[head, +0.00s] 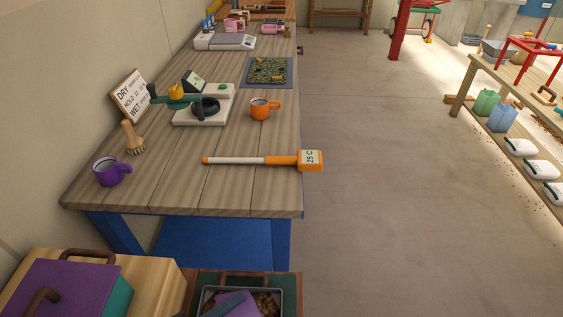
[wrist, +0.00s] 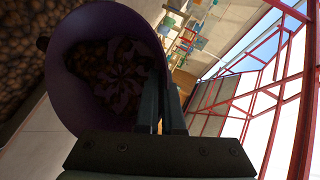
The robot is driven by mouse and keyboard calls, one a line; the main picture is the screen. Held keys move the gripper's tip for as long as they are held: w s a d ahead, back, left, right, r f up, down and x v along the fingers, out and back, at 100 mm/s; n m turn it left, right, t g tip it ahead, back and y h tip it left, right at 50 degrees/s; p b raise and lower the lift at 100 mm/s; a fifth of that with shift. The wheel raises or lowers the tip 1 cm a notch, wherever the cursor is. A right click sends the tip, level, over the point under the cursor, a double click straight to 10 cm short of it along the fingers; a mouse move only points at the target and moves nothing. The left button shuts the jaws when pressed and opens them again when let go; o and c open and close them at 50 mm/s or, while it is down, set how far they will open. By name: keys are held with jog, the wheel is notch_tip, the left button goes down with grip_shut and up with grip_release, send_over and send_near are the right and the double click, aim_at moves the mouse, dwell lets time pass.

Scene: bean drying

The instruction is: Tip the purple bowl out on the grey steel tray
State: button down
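The purple bowl (wrist: 75,35) fills the left of the wrist view, its mouth toward the camera. Dark brown beans (wrist: 120,65) show inside it. My gripper (wrist: 162,95) is shut on the bowl's rim, one finger inside and one outside. In the head view, part of the purple bowl (head: 238,302) shows at the bottom edge, over the grey steel tray (head: 205,297). Brown beans lie in the tray around it. The bottom of the frame cuts off the tray and bowl, so I cannot tell the bowl's exact tilt.
The wooden table (head: 180,195) ahead carries a purple mug (head: 108,171), a brush (head: 132,138), an orange-ended probe (head: 265,160) and an orange mug (head: 262,108).

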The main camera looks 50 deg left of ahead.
jog(key=shift+s+b, duration=0.1)
jog(key=shift+b, duration=0.3)
jog(key=shift+s+a+f+t+b, duration=0.1)
jog(key=shift+s+f+t+b, duration=0.2)
jog(key=shift+b, duration=0.75)
jog(key=shift+s+r+t+b, duration=0.2)
jog(key=shift+r+t+b, duration=0.05)
jog(key=shift+t+b, duration=0.05)
jog(key=shift+r, duration=0.15)
dwell(0.5)
jog(key=shift+w+r+p, duration=0.25)
jog(key=shift+p, duration=0.3)
jog(key=p, duration=0.1)
jog(key=w+g+p, duration=0.1)
jog(key=w+r+g+p, duration=0.1)
jog(key=shift+w+d+p, duration=0.25)
jog(key=shift+d+p, duration=0.05)
jog(key=shift+p, duration=0.05)
jog(key=shift+w+g+p, duration=0.25)
jog(key=shift+g+p, duration=0.05)
jog(key=shift+w+f+g, duration=0.15)
jog(key=shift+f+g, duration=0.05)
jog(key=shift+g, duration=0.1)
